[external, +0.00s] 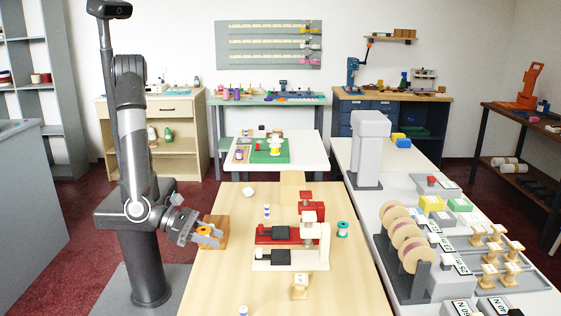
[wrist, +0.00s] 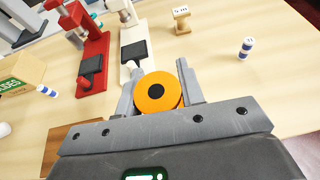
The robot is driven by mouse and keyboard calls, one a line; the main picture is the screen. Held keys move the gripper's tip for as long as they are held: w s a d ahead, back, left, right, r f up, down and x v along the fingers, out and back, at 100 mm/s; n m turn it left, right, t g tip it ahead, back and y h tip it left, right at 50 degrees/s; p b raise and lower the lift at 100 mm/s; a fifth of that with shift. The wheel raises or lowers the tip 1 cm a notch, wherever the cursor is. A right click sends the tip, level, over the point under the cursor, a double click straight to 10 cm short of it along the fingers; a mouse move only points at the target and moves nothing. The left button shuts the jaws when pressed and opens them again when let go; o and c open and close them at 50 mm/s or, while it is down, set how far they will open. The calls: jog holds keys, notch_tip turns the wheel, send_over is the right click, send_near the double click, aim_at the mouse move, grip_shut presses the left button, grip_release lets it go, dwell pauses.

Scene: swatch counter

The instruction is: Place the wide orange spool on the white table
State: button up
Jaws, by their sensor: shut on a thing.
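The wide orange spool (wrist: 158,92) is between the two fingers of my gripper (wrist: 158,80) in the wrist view, its round orange face with a dark centre turned to the camera. In the external view the orange spool (external: 203,231) shows small in my gripper (external: 209,236), at the left edge of the wooden table. My gripper is shut on it, beside a brown wooden box (external: 217,224). The white table (external: 311,161) stands farther back, beyond the wooden table, with a green mat on it.
On the wooden table (external: 228,285) stand a red press (external: 277,234), a cream press (external: 309,262), a teal spool (external: 342,229), a cardboard box (external: 292,186) and small blue-and-white spools. The green mat (external: 270,151) holds a yellow-and-white spool. A counter with spool racks runs along the right.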

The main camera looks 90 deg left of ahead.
jog(key=w+a+n+y, duration=0.1)
jog(key=w+a, duration=0.8)
jog(key=w+a+r+n+y, duration=0.15)
jog(key=w+a, duration=0.35)
jog(key=a, duration=1.2)
jog(key=w+a+f+n+y, duration=0.1)
jog(key=w+a+n+y, duration=0.3)
jog(key=a, duration=1.3)
jog(key=d+m+h, duration=0.5)
jog(key=d, duration=2)
jog(key=s+d+m+h, duration=0.1)
jog(key=s+d, duration=0.3)
jog(key=d, duration=0.4)
jog(key=s+d+f+m+h, duration=0.1)
jog(key=s+d, duration=0.4)
jog(key=d, duration=0.3)
jog(key=s+d+m+h, duration=0.1)
jog(key=s+d, duration=0.3)
jog(key=d, duration=0.4)
send_over(269, 282)
jog(key=shift+y, duration=0.25)
notch_tip(269, 282, down, 7)
jog(key=shift+r, duration=0.1)
jog(key=shift+f, duration=2)
